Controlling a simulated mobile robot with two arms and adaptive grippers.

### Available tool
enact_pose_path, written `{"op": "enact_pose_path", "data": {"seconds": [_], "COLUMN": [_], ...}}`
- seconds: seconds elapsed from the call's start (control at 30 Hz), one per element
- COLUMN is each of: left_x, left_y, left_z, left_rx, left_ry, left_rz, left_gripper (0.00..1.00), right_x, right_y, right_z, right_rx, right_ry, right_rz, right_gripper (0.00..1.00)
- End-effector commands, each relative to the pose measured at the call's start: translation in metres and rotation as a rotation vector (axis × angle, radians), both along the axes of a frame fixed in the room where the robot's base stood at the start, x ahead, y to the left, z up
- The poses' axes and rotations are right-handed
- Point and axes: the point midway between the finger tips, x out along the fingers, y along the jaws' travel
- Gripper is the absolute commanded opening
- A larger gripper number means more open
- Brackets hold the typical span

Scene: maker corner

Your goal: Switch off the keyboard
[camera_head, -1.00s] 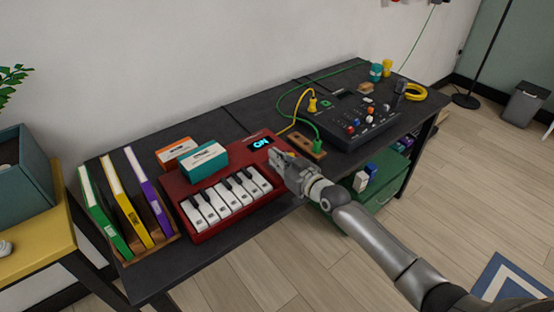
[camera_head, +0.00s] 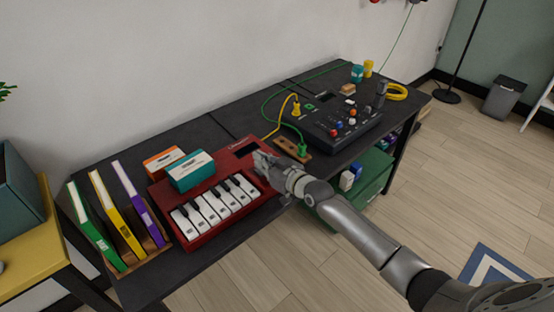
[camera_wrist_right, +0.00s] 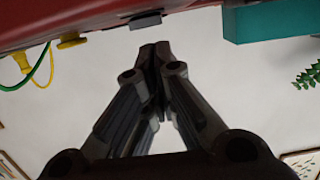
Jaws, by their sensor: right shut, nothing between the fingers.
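The red keyboard (camera_head: 200,232) with white and black keys lies on the dark table. Its small display (camera_head: 245,152) is dark. My right gripper (camera_head: 260,160) is at the right end of the keyboard, just in front of the display, and covers part of the panel there. In the right wrist view, the right gripper (camera_wrist_right: 152,50) is shut and empty, its tips close to a small grey part (camera_wrist_right: 146,20) on the red edge of the keyboard. I cannot tell whether the tips touch it. My left gripper is not in view.
A black mixer (camera_head: 338,128) with knobs and yellow and green cables is to the right. A green drawer unit (camera_head: 372,180) is below the table.

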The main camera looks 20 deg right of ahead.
Motion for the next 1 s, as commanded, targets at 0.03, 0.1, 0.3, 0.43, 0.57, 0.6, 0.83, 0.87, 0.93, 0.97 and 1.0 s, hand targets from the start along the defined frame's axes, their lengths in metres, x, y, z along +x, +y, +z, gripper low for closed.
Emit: {"op": "enact_pose_path", "data": {"seconds": [0.03,0.1,0.3,0.43,0.57,0.6,0.83,0.87,0.93,0.97,1.0], "left_x": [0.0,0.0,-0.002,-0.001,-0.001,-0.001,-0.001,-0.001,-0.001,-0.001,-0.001], "left_y": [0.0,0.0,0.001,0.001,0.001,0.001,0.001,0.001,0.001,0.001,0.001], "left_z": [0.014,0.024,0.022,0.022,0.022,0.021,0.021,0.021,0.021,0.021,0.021], "left_rx": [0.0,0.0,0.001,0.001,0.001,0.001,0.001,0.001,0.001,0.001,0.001], "left_ry": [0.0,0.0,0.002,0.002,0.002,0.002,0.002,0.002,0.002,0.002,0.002], "left_rz": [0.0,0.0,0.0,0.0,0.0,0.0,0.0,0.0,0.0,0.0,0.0], "left_gripper": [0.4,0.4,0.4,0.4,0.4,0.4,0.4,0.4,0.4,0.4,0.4], "right_x": [0.002,0.004,-0.027,-0.048,-0.065,-0.07,-0.083,-0.084,-0.084,-0.084,-0.084], "right_y": [0.001,0.001,-0.01,-0.017,-0.024,-0.026,-0.03,-0.031,-0.031,-0.031,-0.031], "right_z": [0.016,0.028,0.034,0.043,0.05,0.052,0.059,0.059,0.059,0.059,0.059], "right_rx": [0.001,-0.001,-0.003,-0.004,-0.003,-0.002,-0.002,-0.002,-0.002,-0.002,-0.002], "right_ry": [-0.002,-0.001,0.003,0.001,0.001,0.0,0.0,0.0,0.0,0.0,0.0], "right_rz": [0.0,-0.001,-0.001,-0.001,-0.002,-0.002,-0.002,-0.002,-0.002,-0.002,-0.002], "right_gripper": [0.0,0.0,0.0,0.0,0.0,0.0,0.0,0.0,0.0,0.0,0.0]}}
